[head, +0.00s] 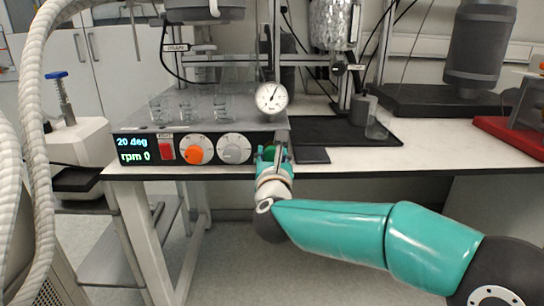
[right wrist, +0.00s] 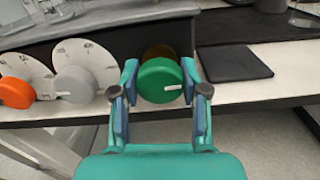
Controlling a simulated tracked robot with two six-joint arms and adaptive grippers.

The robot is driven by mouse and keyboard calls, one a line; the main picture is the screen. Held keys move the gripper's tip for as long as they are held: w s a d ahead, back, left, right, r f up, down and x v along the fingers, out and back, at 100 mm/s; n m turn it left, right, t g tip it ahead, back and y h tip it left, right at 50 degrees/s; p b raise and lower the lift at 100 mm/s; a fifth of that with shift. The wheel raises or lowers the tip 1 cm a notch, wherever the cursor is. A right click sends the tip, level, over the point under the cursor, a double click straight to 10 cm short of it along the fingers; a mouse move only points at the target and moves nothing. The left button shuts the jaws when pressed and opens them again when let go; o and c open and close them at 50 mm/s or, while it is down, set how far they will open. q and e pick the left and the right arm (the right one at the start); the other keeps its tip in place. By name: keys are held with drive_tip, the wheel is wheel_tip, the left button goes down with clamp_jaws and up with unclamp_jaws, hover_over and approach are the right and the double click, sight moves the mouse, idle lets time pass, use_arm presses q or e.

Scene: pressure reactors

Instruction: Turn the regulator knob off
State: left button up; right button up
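A round green knob (right wrist: 160,81) with a small white label is in the middle of the right wrist view. In the head view only a bit of green (head: 270,152) shows, mostly hidden by my right gripper (head: 272,158). My right gripper (right wrist: 160,75) is open, with one finger on each side of the green knob. Narrow gaps seem to show beside the knob; whether either finger touches it is hard to tell. My left gripper is in neither view.
Left of the green knob, the control box has an orange knob (head: 194,154), a grey knob (head: 234,150), a red switch (head: 166,152) and a display (head: 132,150). A pressure gauge (head: 271,98) stands above. A dark flat pad (head: 312,155) lies on the bench to the right.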

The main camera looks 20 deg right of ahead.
drive_tip(key=shift+c, duration=0.9)
drive_tip(key=shift+n, duration=0.3)
